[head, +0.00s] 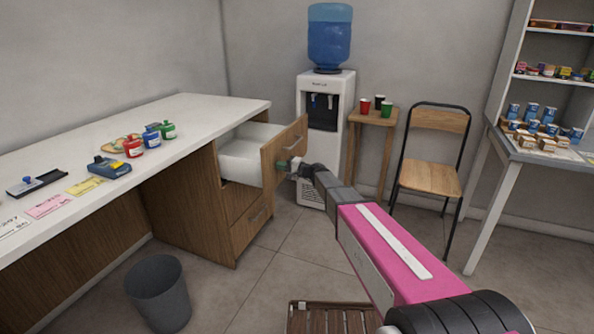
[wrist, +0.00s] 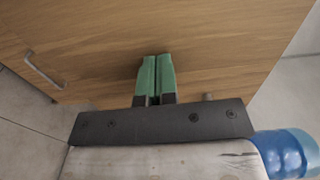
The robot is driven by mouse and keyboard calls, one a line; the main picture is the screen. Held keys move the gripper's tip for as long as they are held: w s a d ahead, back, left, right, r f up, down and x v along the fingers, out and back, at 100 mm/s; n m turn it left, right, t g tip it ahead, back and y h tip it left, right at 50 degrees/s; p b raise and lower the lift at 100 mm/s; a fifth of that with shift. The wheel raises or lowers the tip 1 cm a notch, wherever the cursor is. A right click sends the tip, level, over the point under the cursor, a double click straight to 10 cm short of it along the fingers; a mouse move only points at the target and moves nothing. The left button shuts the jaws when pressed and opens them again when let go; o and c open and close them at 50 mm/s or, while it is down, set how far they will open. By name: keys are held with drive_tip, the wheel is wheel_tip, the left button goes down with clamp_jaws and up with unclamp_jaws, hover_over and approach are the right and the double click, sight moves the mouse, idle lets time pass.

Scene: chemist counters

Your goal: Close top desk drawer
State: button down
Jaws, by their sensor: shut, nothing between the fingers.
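The top desk drawer (head: 270,148) stands pulled out of the desk (head: 200,200), with its white inside showing. Its wooden front with a metal handle faces right, toward the water cooler. My gripper (head: 284,166) is shut and empty at the lower part of this front. In the wrist view my green fingertips (wrist: 157,60) are together, pointing at a wooden panel (wrist: 200,35) that fills most of the view. They are at or very near the wood; I cannot tell if they touch. A metal handle (wrist: 45,70) shows at the left there.
A lower drawer (head: 250,220) is shut. A water cooler (head: 325,130) stands behind my gripper, with a stool (head: 374,118) holding cups and a chair (head: 432,180) to its right. A grey bin (head: 158,290) and a slatted wooden item (head: 330,316) are on the floor.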

drive_tip(key=x, duration=2.4)
drive_tip(key=shift+f, duration=0.1)
drive_tip(key=shift+w+a, duration=0.1)
drive_tip(key=shift+w, duration=0.05)
drive_tip(key=v, duration=1.4)
drive_tip(key=shift+s+d, duration=0.25)
drive_tip(key=shift+d, duration=0.1)
drive_tip(key=s+d+f+n+g+h, duration=0.1)
drive_tip(key=s+d+f+h, duration=0.3)
drive_tip(key=s+d, duration=0.9)
drive_tip(key=s+d+f+n+g+h, duration=0.1)
drive_tip(key=s+d+f+g+h, duration=0.2)
drive_tip(key=s+d+h, duration=0.4)
drive_tip(key=s+d+f+n+g+h, duration=0.2)
drive_tip(key=s+d+f+h, duration=0.3)
drive_tip(key=s+d, duration=1.3)
drive_tip(key=d+h, duration=0.1)
drive_tip(key=d, duration=0.1)
drive_tip(key=shift+s+d+f, duration=0.2)
drive_tip(key=shift+s+d, duration=0.2)
